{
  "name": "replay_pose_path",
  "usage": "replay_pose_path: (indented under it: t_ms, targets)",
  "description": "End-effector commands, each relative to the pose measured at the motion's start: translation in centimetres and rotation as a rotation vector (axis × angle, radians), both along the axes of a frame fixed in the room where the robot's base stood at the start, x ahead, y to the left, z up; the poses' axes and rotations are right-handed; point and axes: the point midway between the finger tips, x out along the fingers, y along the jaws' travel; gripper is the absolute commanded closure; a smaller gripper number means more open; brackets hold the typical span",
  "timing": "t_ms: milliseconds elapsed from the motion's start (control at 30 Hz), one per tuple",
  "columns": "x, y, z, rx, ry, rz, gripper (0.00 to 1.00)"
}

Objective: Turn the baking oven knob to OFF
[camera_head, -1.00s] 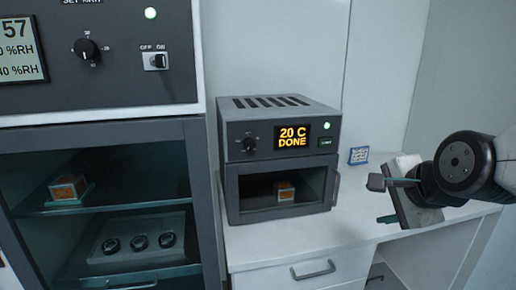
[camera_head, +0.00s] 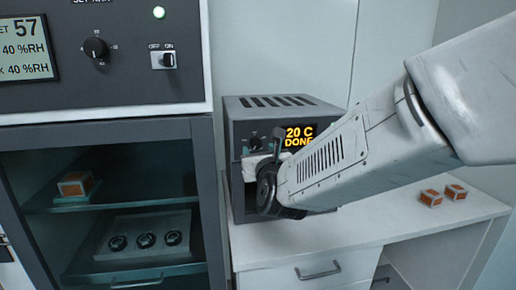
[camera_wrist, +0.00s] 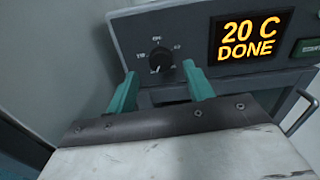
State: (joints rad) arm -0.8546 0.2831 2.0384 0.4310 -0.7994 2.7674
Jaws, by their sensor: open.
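The baking oven (camera_head: 236,112) is a dark grey box on the white counter. Its display (camera_head: 299,134) reads "20 C DONE" in orange. The oven knob (camera_wrist: 161,61) is black and round with small white marks around it, left of the display. It also shows in the head view (camera_head: 254,139). My gripper (camera_wrist: 160,77) is open, its two teal fingers pointing at the panel, one on each side of the knob in the wrist view. I cannot tell whether the fingers touch the knob. In the head view my arm covers the oven's door and right side.
A humidity cabinet (camera_head: 120,77) with its own knob (camera_head: 95,47) and an OFF/ON switch (camera_head: 163,60) stands at left. Two small orange-and-white cubes (camera_head: 430,198) (camera_head: 455,192) sit on the counter (camera_head: 410,222) at right. The counter's front right is clear.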

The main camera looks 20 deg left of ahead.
Motion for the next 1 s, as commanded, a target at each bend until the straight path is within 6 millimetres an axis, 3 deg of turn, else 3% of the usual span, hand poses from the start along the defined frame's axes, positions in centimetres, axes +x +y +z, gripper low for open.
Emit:
replay_pose_path:
  t_ms: [200,533,567,700,1000]
  targets:
    - [2.2,1.3,0.0,-0.001,0.0,-0.001,0.48]
    - [2.6,1.5,0.0,-0.002,0.0,0.0,0.48]
    - [2.6,1.5,0.0,-0.002,0.0,0.0,0.53]
    - [2.6,1.5,0.0,-0.002,0.0,0.0,0.92]
    - [2.6,1.5,0.0,-0.019,-0.011,-0.001,0.93]
